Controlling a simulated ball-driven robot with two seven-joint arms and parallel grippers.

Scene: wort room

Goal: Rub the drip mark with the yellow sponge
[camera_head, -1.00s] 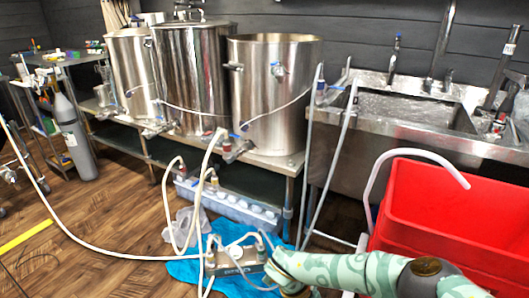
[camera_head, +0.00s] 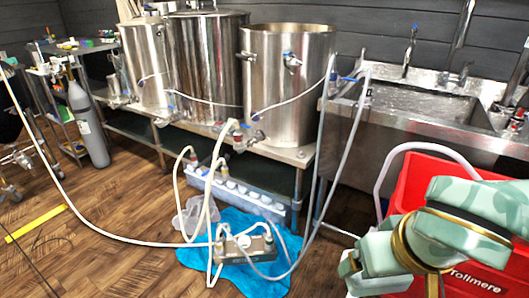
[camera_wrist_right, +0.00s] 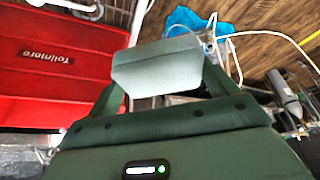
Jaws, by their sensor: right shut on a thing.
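My right gripper (camera_wrist_right: 160,82) is shut on a pale grey-white block (camera_wrist_right: 150,68) in the right wrist view, held between its two dark green fingers. I see no yellow on the side of the block that faces the camera. In the head view my right arm comes in at the lower right, and I cannot make out the gripper's fingers or the block there. I cannot pick out the yellow sponge or the drip mark in either view. My left gripper is not in view.
Steel kettles (camera_head: 285,85) stand on a bench (camera_head: 295,155) with hoses running to a pump (camera_head: 245,248) on a blue cloth (camera_head: 280,285). A sink (camera_head: 420,105) and a red crate (camera_head: 410,180) are at the right. A yellow strip (camera_head: 35,222) marks the open wooden floor at left.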

